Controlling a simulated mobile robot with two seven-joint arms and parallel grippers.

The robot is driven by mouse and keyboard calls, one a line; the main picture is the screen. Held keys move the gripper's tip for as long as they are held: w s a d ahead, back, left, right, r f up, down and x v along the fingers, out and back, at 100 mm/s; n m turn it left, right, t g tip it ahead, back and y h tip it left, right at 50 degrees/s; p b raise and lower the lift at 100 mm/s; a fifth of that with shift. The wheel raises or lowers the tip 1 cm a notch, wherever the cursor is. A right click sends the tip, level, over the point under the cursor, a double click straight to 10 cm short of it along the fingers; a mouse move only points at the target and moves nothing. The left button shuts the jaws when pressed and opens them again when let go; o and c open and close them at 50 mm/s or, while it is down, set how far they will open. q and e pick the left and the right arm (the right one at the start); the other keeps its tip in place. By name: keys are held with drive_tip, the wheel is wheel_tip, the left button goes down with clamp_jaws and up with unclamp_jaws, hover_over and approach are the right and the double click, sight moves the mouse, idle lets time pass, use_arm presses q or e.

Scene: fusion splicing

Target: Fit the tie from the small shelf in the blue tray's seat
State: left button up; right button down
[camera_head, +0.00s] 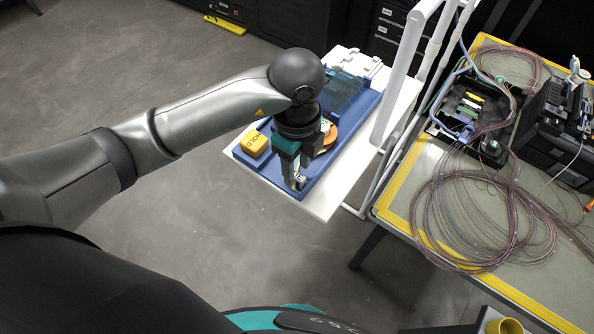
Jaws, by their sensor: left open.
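The blue tray (346,125) lies on a white board-like shelf (330,203) at the upper middle. My left gripper (294,181) points down over the tray's near end, with its fingers open. A small pale piece shows by the fingertips, but I cannot tell whether it is the tie or part of the tray. I cannot make out the tie for certain. The tray's seat is not clear either, as my gripper and wrist cover part of the tray. My right gripper is not in view.
A yellow block (255,143) marked HOLD and an orange round part (329,137) are on the tray near my gripper. White posts (402,70) stand right of it. The table (400,180) at right holds coiled fibre (480,215) and black equipment.

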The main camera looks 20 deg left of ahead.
sight(298, 176)
use_arm(q)
wheel_tip(298, 176, up, 9)
drive_tip(key=shift+p, duration=0.45)
drive_tip(key=shift+d+r, duration=0.1)
